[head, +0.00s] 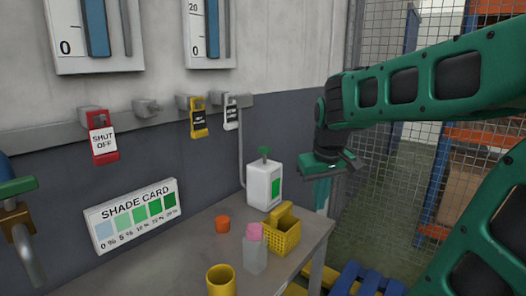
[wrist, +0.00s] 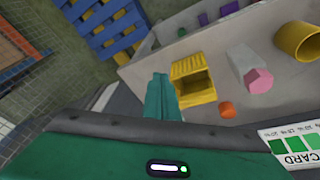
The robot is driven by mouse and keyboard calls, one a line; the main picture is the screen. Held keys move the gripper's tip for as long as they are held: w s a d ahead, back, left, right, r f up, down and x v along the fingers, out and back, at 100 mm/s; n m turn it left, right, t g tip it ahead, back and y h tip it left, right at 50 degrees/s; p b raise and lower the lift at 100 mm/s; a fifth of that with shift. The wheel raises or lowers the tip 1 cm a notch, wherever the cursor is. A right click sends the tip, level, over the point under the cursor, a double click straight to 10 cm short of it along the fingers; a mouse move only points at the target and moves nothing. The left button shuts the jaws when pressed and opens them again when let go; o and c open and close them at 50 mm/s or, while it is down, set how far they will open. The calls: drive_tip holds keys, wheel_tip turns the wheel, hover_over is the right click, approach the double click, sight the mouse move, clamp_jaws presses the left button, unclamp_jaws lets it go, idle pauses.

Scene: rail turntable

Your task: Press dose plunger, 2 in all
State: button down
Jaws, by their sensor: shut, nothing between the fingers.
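The dose plunger is a small green knob (head: 264,152) on top of a white bottle (head: 256,186) with a green label. The bottle stands upright at the back of the grey table, against the wall. My gripper (head: 321,208) hangs to the right of the bottle with its teal fingers pointing down, apart from the plunger. In the wrist view the fingers (wrist: 160,82) are together with nothing between them. I cannot make out the plunger in the wrist view.
On the table (head: 187,256) are a yellow basket (head: 284,236), an orange cap (head: 222,224), a pink-capped bottle (head: 255,257) and a yellow cup (head: 220,281). A shade card (head: 132,215) and lock tags hang on the wall. A mesh fence (head: 290,87) stands at right.

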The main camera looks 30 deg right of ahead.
drive_tip(key=w+d+r+n+t+h, duration=0.1)
drive_tip(key=w+r+n, duration=0.1)
drive_tip(key=w+r, duration=0.35)
drive_tip(key=w+d+r+n+t, duration=0.1)
drive_tip(key=w+r, duration=0.2)
drive_tip(key=w, duration=0.6)
wheel_tip(320, 180, up, 10)
drive_tip(key=n+t+h, duration=0.2)
drive_tip(key=n+t, duration=0.2)
hover_over(265, 149)
drive_tip(key=shift+w, duration=0.25)
drive_tip(key=shift+f, duration=0.1)
drive_tip(key=shift+f, duration=4.4)
drive_tip(key=shift+s+d+f, duration=0.1)
drive_tip(key=shift+f, duration=0.2)
